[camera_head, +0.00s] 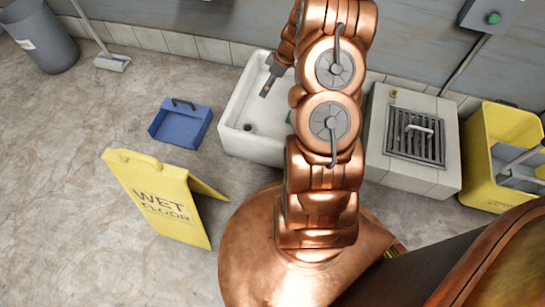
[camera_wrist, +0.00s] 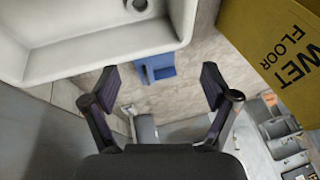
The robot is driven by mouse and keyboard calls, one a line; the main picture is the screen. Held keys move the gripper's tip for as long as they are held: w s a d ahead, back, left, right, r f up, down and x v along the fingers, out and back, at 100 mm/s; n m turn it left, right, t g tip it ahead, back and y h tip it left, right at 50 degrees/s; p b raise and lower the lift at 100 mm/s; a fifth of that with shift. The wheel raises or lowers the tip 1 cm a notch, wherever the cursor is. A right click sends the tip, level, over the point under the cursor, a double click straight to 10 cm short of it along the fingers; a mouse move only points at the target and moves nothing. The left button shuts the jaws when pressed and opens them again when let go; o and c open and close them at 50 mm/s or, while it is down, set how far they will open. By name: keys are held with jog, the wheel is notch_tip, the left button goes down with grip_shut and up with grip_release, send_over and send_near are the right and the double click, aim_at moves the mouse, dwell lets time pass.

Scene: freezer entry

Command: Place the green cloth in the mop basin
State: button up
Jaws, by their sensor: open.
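The white mop basin (camera_head: 232,139) stands against the wall in the head view, its right part behind my arm. A small green patch, likely the green cloth (camera_head: 289,118), shows at the arm's edge over the basin's right side. Most of it is hidden, and I cannot tell if it lies inside or on the rim. My gripper (camera_head: 266,88) is above the basin in the head view. In the wrist view its fingers are spread with nothing between them, and the basin (camera_wrist: 100,45) fills the upper left. No green cloth shows there.
A yellow wet floor sign (camera_head: 160,197) and a blue dustpan (camera_head: 181,124) stand left of the basin. A tiled block with a grate (camera_head: 415,137) and a yellow bucket (camera_head: 500,125) are at right. A grey bin (camera_head: 40,38) and broom (camera_head: 112,62) are far left.

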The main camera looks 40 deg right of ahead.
jog(key=s+a+r+m+g, duration=0.1)
jog(key=s+a+r, duration=0.3)
jog(key=a+r, duration=0.25)
jog(key=s+a+r+g, duration=0.25)
jog(key=a+r, duration=0.25)
jog(key=a, duration=0.3)
jog(key=s+a+r+m, duration=0.1)
jog(key=s+a+r, duration=0.4)
jog(key=a+r, duration=0.15)
jog(key=s+a+r+m+g+h, duration=0.1)
jog(key=s+a+r+m+h, duration=0.1)
jog(key=s, duration=0.9)
jog(key=s+a+r+m+g+h, duration=0.1)
jog(key=s+r, duration=0.3)
jog(key=s, duration=0.7)
jog(key=shift+a+r+m+g+h, duration=0.25)
jog(key=shift+a+m+g+h, duration=0.1)
jog(key=shift+a+m+h, duration=0.3)
jog(key=shift+r, duration=0.1)
